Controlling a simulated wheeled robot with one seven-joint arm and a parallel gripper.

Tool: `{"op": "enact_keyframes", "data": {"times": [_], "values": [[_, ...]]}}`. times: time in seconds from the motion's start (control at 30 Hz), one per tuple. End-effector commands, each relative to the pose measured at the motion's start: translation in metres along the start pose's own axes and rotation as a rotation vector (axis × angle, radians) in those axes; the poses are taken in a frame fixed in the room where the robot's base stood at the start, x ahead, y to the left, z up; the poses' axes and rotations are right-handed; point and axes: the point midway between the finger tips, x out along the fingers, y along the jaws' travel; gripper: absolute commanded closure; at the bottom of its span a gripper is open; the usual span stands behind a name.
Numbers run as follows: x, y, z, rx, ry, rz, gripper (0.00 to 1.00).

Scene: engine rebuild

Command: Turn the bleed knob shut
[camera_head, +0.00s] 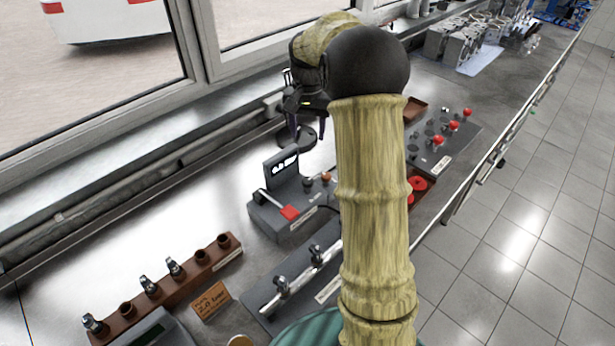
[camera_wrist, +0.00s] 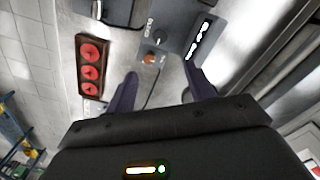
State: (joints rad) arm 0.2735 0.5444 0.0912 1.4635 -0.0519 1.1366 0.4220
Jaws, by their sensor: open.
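A grey bench unit (camera_head: 290,222) with an upright panel stands on the metal worktop. On its right side are a dark knob (camera_head: 308,183) and an orange-brown knob (camera_head: 326,177); I cannot read which is the bleed knob. In the wrist view, the dark knob (camera_wrist: 158,37) and the orange-brown knob (camera_wrist: 150,58) lie ahead of the fingers, near the middle between them. My gripper (camera_wrist: 160,80) is open, with nothing between its fingers. In the head view, my gripper (camera_head: 306,128) is behind the unit, apart from the knobs. My arm hides part of the bench.
A red-ended lever (camera_head: 289,212) is on the unit's front. A brown tray (camera_wrist: 79,88) holds red discs. A panel with red-topped levers (camera_head: 462,136) is at right. A brown rack (camera_head: 190,284) with fittings is at lower left. The window ledge runs behind.

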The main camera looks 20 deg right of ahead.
Motion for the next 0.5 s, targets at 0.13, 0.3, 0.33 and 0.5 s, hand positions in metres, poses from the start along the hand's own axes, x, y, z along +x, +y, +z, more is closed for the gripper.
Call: {"op": "enact_keyframes", "data": {"times": [0.13, 0.3, 0.33, 0.5], "values": [[0.009, 0.0, 0.0, -0.002, -0.002, 0.001, 0.46], [0.033, 0.0, 0.001, -0.003, -0.004, 0.002, 0.46], [0.038, 0.0, 0.001, -0.002, -0.004, 0.002, 0.46], [0.068, 0.0, 0.001, -0.001, -0.004, 0.002, 0.46]]}}
